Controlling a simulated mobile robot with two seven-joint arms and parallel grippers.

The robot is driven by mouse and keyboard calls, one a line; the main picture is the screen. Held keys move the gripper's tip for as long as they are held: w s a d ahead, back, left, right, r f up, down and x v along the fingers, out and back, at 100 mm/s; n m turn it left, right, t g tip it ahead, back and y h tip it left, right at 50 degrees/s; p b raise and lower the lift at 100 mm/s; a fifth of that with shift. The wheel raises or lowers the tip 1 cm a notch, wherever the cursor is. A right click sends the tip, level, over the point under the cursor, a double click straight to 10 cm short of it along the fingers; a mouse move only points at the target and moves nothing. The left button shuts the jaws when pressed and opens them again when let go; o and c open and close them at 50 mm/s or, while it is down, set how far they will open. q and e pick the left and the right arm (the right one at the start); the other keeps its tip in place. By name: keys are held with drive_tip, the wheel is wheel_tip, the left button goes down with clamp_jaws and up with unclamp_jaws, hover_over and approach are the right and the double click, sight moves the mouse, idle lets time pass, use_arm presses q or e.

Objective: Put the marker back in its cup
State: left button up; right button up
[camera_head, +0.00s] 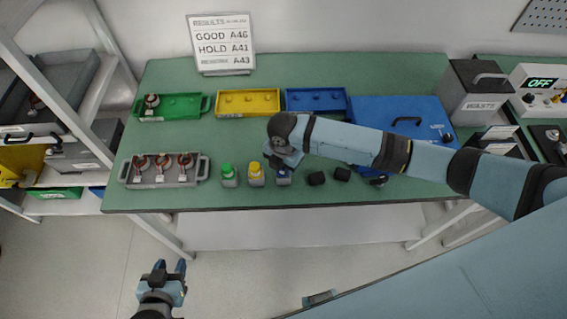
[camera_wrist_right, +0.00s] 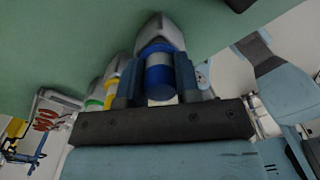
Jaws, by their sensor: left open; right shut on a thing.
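Three small grey cups stand in a row near the table's front edge. A green marker (camera_head: 227,170) is in the left cup and a yellow marker (camera_head: 255,169) in the middle one. My right gripper (camera_wrist_right: 158,78) is shut on the blue marker (camera_wrist_right: 160,76), its fingers on either side of it. The marker's far end meets the right-hand grey cup (camera_wrist_right: 161,32); how deep it sits I cannot tell. In the head view that cup (camera_head: 284,181) is directly below my right gripper, which partly hides it. My left gripper (camera_head: 171,269) is open and empty, over the floor before the table.
A grey tray (camera_head: 163,184) with several copper-wound parts is left of the cups. Two black blocks (camera_head: 317,178) sit just to their right. Green, yellow (camera_head: 248,103) and blue trays line the back. My right arm crosses above a blue case (camera_head: 432,112).

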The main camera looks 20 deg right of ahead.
drive_tip(key=shift+f, duration=0.3)
drive_tip(key=o, duration=0.9)
